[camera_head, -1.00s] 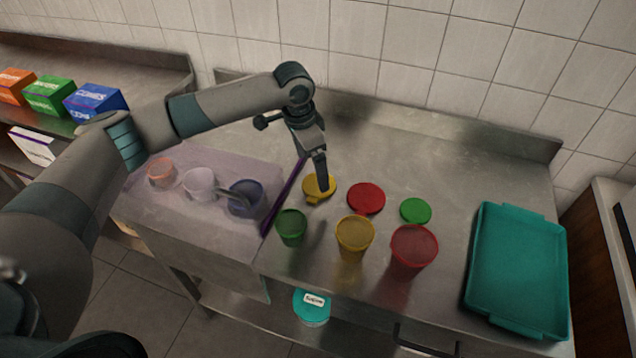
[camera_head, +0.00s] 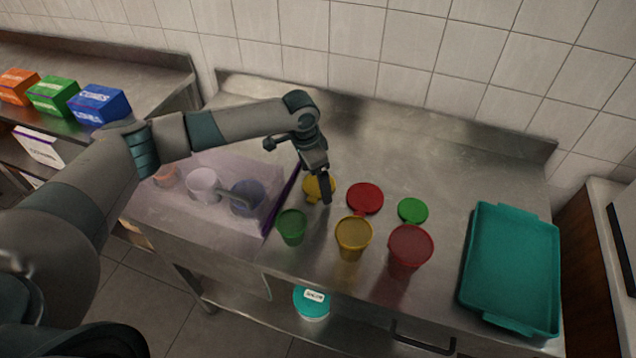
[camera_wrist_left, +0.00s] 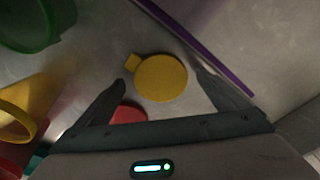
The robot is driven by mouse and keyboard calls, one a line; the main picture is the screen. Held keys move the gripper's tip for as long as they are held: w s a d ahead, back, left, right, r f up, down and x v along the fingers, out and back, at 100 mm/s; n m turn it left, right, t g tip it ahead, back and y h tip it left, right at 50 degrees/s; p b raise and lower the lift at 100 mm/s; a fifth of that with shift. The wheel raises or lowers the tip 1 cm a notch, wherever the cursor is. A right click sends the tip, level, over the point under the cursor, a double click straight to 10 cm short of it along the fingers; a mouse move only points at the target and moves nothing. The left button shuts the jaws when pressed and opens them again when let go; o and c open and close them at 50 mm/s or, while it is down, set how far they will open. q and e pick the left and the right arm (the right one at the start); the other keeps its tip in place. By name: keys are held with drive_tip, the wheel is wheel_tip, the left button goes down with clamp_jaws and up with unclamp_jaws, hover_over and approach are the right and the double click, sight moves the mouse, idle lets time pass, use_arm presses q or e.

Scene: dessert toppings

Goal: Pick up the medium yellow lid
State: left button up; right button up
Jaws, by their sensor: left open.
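The yellow lid (camera_head: 312,190) lies flat on the steel counter, between the purple-edged clear bin and the red lid, partly hidden behind my gripper in the head view. In the left wrist view the yellow lid (camera_wrist_left: 161,78) shows whole, with its small tab to the left. My left gripper (camera_head: 326,200) points down over the lid's right side in the head view. In the left wrist view its two fingers (camera_wrist_left: 160,80) are spread apart, one on each side of the lid, with nothing held. I cannot tell how far above the lid they are. My right gripper is not in view.
A red lid (camera_head: 365,198) and a green lid (camera_head: 413,211) lie to the right. Green (camera_head: 291,228), yellow (camera_head: 353,238) and red (camera_head: 409,251) cups stand in front. The clear bin (camera_head: 225,165) holds several containers at left. A teal tray (camera_head: 512,265) lies at right.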

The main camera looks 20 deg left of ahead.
use_arm(q)
drive_tip(key=shift+f, duration=0.3)
drive_tip(key=c, duration=1.1)
drive_tip(key=shift+r, duration=0.1)
drive_tip(key=shift+w+r+b, duration=0.1)
drive_tip(key=shift+r+b, duration=0.3)
drive_tip(key=r+b, duration=0.1)
drive_tip(key=r, duration=0.2)
drive_tip(key=shift+d+r+b, duration=0.1)
drive_tip(key=shift+d+b, duration=0.25)
drive_tip(key=shift+b, duration=0.05)
drive_tip(key=shift+s+d+r+b, duration=0.55)
drive_tip(key=shift+s+d+r, duration=0.5)
drive_tip(key=shift+d, duration=0.55)
drive_tip(key=shift+s+d+r+b, duration=0.6)
drive_tip(key=shift+s+d+r, duration=0.2)
drive_tip(key=shift+d+r, duration=0.65)
drive_tip(key=shift+s+d+r+b, duration=0.55)
drive_tip(key=shift+s+d+r, duration=0.4)
drive_tip(key=shift+d, duration=0.85)
